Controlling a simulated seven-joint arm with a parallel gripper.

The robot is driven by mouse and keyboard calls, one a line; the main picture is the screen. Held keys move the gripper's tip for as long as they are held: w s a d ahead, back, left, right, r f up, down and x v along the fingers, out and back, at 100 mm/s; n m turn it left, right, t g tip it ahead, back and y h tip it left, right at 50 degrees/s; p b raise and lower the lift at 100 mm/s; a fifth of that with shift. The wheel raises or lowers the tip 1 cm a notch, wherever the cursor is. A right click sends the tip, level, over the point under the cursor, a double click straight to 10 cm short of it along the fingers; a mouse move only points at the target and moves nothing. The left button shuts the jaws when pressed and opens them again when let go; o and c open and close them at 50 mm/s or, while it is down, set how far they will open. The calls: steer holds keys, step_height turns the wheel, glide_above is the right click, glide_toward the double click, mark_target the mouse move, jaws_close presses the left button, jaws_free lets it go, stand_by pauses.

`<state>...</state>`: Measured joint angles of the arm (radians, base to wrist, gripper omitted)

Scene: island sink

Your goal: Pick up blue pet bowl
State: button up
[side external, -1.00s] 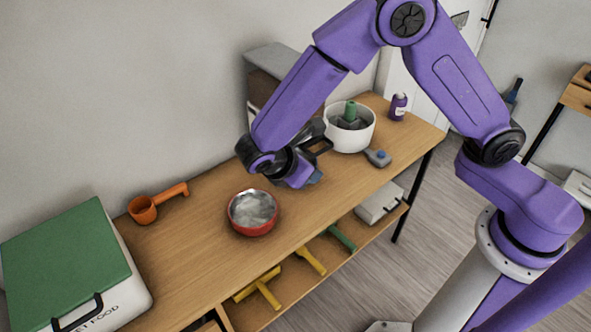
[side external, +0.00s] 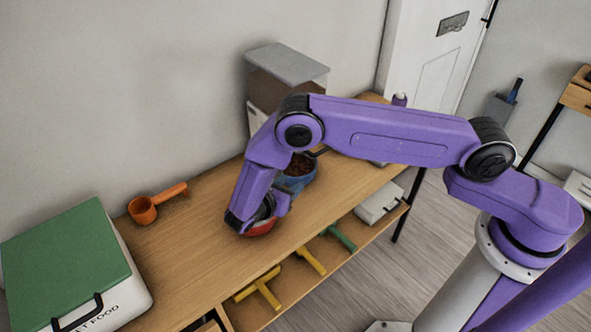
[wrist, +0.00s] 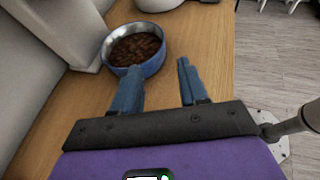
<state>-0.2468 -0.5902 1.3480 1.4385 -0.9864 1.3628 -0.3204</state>
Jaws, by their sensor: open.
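The blue pet bowl (side external: 300,181) stands on the wooden table, partly hidden behind my arm in the side view. In the wrist view the blue bowl (wrist: 153,68) is upright, has a pale metal inside and holds brown kibble. My gripper (wrist: 157,72) is open, with nothing between its two blue-grey fingers. The bowl lies just beyond the fingertips, and the left finger overlaps its near rim in the picture. I cannot tell whether they touch. In the side view my gripper (side external: 284,203) is low over the table, above the red bowl (side external: 262,230), which it mostly hides.
An orange scoop (side external: 145,209) lies by the wall. A green-lidded pet food box (side external: 70,262) stands at the left, and a grey-topped dispenser (side external: 287,68) at the back. A white pot (wrist: 160,3) shows beyond the bowl.

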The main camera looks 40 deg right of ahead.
glide_toward(315, 167)
steer(key=x, duration=0.5)
steer(key=shift+s+d+r, duration=0.1)
steer(key=shift+d, duration=0.1)
jaws_close()
stand_by(0.3)
